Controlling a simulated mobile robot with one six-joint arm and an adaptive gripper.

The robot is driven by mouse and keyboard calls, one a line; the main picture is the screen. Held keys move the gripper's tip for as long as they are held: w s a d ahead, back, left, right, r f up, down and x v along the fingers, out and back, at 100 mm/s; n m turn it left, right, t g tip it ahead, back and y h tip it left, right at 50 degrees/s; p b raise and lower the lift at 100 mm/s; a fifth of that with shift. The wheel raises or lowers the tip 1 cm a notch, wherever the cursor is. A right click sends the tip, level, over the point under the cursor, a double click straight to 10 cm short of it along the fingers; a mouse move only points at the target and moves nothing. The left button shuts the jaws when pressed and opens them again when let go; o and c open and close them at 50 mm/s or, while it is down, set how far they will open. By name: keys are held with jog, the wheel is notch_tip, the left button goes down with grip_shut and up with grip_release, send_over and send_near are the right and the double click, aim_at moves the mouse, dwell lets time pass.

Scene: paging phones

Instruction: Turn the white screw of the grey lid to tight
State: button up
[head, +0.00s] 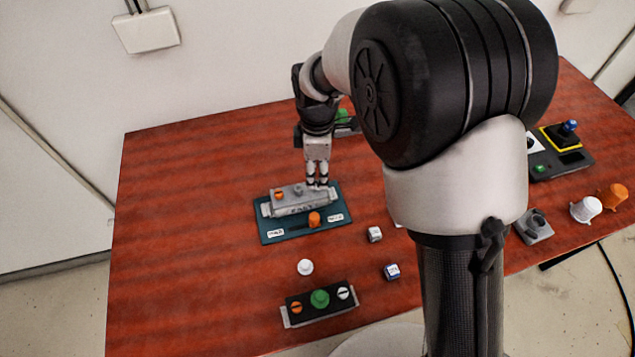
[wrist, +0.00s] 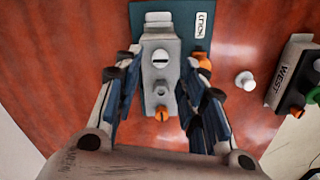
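The grey lid (head: 283,207) lies on a teal base plate (head: 266,232). The lid also shows in the wrist view (wrist: 172,76). There its white screw (wrist: 160,58) has a slot running roughly across the picture. A grey knob (wrist: 160,88) is in the middle of the lid and an orange screw (wrist: 162,114) is at the other end. My gripper (wrist: 162,62) is open, its fingers apart on either side of the lid, with nothing held between them. In the head view my gripper (head: 317,184) is over the lid's right end and hides the white screw.
An orange knob (head: 314,219) stands on the teal plate in front of the lid. A white knob (head: 305,267), two small cubes (head: 375,234) (head: 391,271) and a black button box (head: 320,299) are nearer. The left part of the red-brown table (head: 180,215) is clear.

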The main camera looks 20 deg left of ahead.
aim_at(317, 184)
notch_tip(317, 184, down, 4)
jog(key=shift+f+b, duration=0.1)
jog(key=shift+b, duration=0.35)
jog(key=shift+c, duration=0.3)
grip_shut()
